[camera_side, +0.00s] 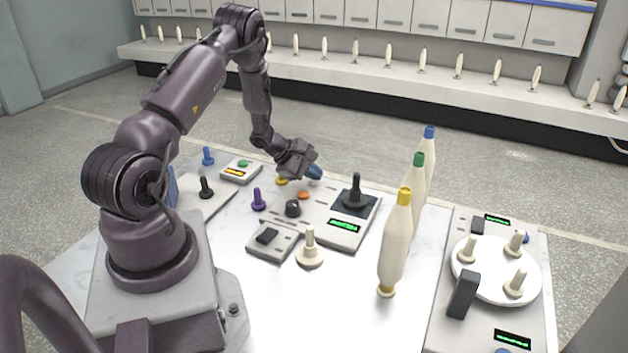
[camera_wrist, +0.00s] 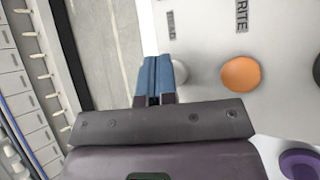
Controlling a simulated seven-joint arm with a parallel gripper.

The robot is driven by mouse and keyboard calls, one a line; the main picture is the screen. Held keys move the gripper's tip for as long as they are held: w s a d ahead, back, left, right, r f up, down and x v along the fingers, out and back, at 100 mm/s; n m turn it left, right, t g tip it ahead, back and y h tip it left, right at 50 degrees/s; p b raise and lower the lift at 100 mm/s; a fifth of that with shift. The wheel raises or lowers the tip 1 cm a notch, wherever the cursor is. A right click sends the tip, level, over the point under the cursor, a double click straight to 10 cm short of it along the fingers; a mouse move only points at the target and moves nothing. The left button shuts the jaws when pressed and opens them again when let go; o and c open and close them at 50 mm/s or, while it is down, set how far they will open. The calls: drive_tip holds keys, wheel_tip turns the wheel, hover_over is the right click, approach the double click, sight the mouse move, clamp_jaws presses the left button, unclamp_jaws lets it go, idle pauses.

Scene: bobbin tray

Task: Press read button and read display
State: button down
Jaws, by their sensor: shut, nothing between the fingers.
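The grey panel (camera_side: 322,228) on the table carries a lit green display (camera_side: 344,225), whose text is too small to read. An orange button (camera_side: 303,195) sits on its far part and shows in the wrist view (camera_wrist: 240,74) below lettering that ends in "RITE". A pale round button (camera_wrist: 183,73) lies left of the orange one, partly hidden by my fingers, with small unreadable lettering above it. My gripper (camera_side: 315,172) is shut and empty, its blue fingers (camera_wrist: 157,78) right beside the pale button in the picture. I cannot tell whether they touch it.
A black joystick (camera_side: 354,192) and a black knob (camera_side: 292,208) stand on the panel. A purple peg (camera_side: 258,199) and a yellow piece (camera_side: 281,181) are nearby. Tall bobbins (camera_side: 396,240) stand to the right, beside a round bobbin tray (camera_side: 490,285). The front middle table is clear.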

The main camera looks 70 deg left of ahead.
sight(314, 183)
drive_tip(key=shift+r, duration=0.85)
drive_tip(key=shift+r, duration=2.5)
